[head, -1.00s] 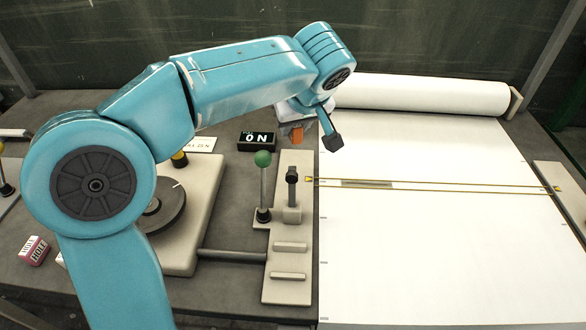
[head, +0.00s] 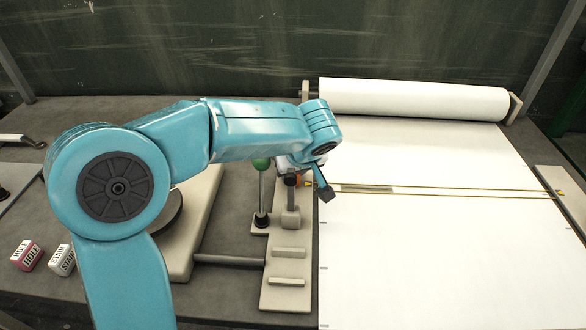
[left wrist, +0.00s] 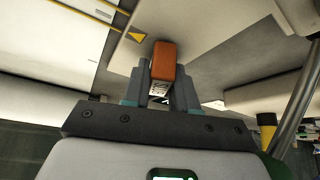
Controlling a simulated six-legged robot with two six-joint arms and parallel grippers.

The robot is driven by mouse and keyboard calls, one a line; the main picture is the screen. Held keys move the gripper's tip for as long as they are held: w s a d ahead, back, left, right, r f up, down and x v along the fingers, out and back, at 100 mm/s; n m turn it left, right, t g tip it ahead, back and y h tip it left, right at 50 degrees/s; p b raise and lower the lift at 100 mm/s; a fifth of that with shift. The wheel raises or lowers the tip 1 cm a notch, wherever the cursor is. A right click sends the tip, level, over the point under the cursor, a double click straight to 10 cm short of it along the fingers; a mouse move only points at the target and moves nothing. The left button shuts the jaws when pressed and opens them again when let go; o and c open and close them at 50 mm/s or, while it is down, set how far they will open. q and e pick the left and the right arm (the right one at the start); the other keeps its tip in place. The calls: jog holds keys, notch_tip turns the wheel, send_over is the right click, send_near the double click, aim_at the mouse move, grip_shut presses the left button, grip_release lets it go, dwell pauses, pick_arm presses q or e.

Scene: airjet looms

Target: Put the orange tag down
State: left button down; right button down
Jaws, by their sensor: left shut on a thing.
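The orange tag (left wrist: 163,62) is between the fingers of my left gripper (left wrist: 161,84) in the left wrist view, with its orange end toward the loom. The gripper is shut on it. In the head view my left gripper (head: 318,180) hangs over the left edge of the white cloth, beside the lever plate, and the tag is mostly hidden by the arm. The wrist view shows a pale plate with a yellow triangle mark (left wrist: 136,34) close by the tag. I cannot tell whether the tag touches any surface. My right gripper is out of view.
A green-knobbed lever (head: 262,185) and a dark-topped lever (head: 291,195) stand close left of the gripper. A white cloth roll (head: 410,98) lies behind. Two yellow-brown rods (head: 450,190) cross the cloth. HOLE (head: 26,256) and STAIN (head: 62,260) blocks sit at the left.

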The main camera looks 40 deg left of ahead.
pick_arm(q)
jog(key=shift+f, duration=0.25)
jog(key=c, duration=0.9)
grip_release()
jog(key=shift+w, duration=0.1)
jog(key=shift+r, duration=0.1)
jog(key=shift+r, duration=0.15)
jog(key=shift+d+r, duration=0.1)
jog(key=shift+r, duration=0.2)
jog(key=p+v, duration=0.1)
jog(key=v, duration=1)
jog(key=shift+d+r+p, duration=0.1)
jog(key=shift+r+p, duration=0.05)
jog(key=shift+p, duration=0.15)
